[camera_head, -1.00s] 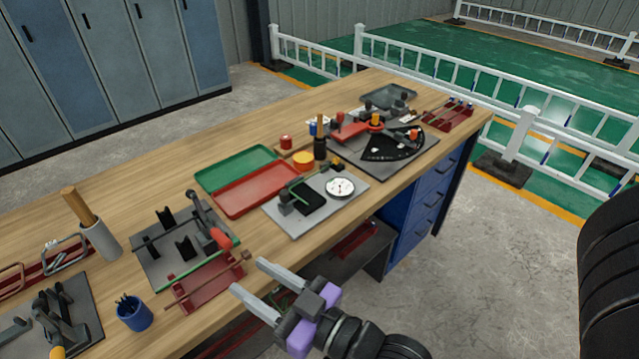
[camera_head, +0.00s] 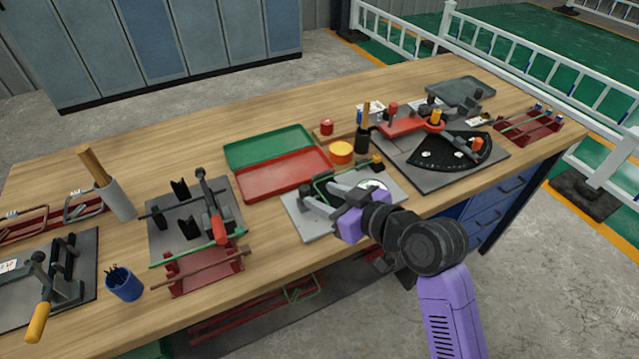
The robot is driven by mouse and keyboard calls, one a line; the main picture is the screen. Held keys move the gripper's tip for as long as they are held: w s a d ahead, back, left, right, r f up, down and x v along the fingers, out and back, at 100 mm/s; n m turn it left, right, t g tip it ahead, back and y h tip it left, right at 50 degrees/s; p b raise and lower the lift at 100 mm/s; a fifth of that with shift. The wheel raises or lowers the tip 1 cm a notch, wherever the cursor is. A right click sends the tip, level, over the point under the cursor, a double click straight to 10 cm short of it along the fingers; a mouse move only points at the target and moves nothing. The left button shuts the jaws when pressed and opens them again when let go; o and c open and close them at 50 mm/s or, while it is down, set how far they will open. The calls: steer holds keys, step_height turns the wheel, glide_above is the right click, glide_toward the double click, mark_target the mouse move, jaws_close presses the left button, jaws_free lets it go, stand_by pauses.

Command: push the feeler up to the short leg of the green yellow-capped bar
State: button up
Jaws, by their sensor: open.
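The gauge plate (camera_head: 297,221) is a grey board near the table's front edge. A green bar (camera_head: 325,178) lies bent on it, and a small yellow cap (camera_head: 376,158) shows by its far right end. A round white dial (camera_head: 374,185) sits on the plate's right part. My gripper (camera_head: 322,196) is open, its grey fingers over the plate and in front of the bar. The fingers hide much of the plate's middle, and the feeler and the bar's short leg cannot be made out. I cannot tell whether the fingers touch anything.
Behind the plate lie a red tray (camera_head: 285,175) and a green tray (camera_head: 262,146). A yellow-orange round piece (camera_head: 341,152) and a dark cup (camera_head: 362,141) stand close behind. A bending fixture (camera_head: 408,147) is at right, a red-handled clamp (camera_head: 219,228) at left.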

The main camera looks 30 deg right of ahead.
mark_target(306, 189)
steer(key=x, duration=0.7)
steer(key=shift+w+a+f+p, duration=0.1)
steer(key=shift+w+a+p, duration=0.1)
steer(key=shift+w+p, duration=0.1)
steer(key=shift+c, duration=0.3)
jaws_close()
stand_by(0.8)
